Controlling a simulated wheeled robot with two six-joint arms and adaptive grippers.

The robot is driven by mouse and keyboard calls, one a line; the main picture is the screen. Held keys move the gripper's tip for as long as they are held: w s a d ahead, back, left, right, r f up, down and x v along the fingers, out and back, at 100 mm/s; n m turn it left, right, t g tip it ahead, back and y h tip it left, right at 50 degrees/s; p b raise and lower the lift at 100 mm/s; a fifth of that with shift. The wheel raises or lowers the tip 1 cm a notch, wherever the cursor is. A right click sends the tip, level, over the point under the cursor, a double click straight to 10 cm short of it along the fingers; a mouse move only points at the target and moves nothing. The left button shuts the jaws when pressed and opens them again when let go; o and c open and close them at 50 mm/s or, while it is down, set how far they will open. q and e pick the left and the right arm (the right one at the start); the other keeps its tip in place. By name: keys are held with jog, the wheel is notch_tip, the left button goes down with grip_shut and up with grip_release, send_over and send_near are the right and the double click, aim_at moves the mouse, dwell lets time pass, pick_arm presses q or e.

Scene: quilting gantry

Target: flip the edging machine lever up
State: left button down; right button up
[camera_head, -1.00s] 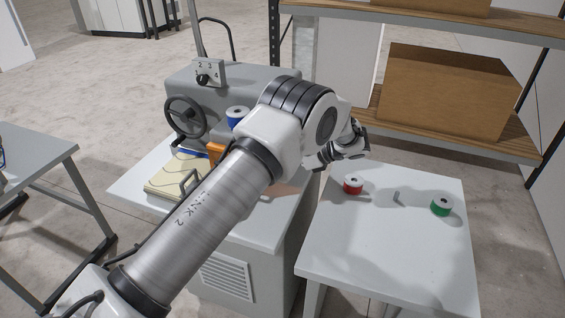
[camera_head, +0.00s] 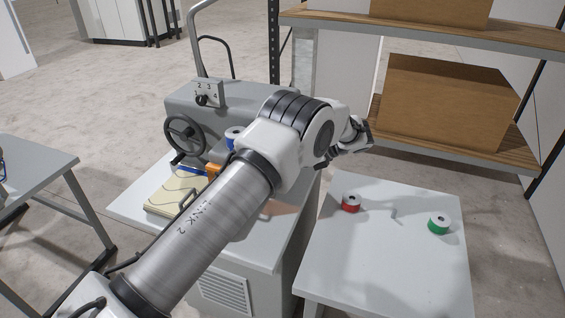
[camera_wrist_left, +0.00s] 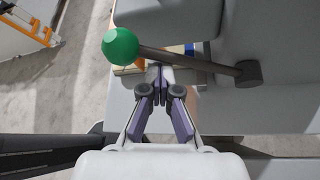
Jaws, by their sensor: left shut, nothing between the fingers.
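The lever shows in the left wrist view as a dark rod (camera_wrist_left: 190,61) with a green ball knob (camera_wrist_left: 121,46) at its left end and a dark hub (camera_wrist_left: 248,73) at its right end. My left gripper (camera_wrist_left: 160,70) is shut and empty, its fingertips at the rod between knob and hub. I cannot tell whether they touch it. In the head view the grey edging machine (camera_head: 245,98) stands on its pale cabinet; my left arm crosses in front and hides the lever. My left wrist (camera_head: 350,142) is right of the machine; its fingertips are unclear there. My right gripper is not in view.
The machine has a handwheel (camera_head: 184,139) and a numbered dial (camera_head: 202,100). A side table (camera_head: 385,260) at the right holds a red spool (camera_head: 350,203) and a green spool (camera_head: 438,224). A shelf (camera_head: 465,150) with cardboard boxes stands behind.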

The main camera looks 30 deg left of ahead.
pick_arm(q)
jog(key=shift+w+a+r, duration=0.1)
jog(key=shift+w+r, duration=0.15)
jog(key=shift+r, duration=0.25)
notch_tip(320, 180, down, 4)
jog(key=s+d, duration=0.1)
jog(key=s, duration=0.1)
jog(key=b+v, duration=0.4)
jog(key=v, duration=0.6)
jog(key=shift+w+f+b, duration=0.3)
jog(key=shift+w+f, duration=0.1)
jog(key=shift+d, duration=0.1)
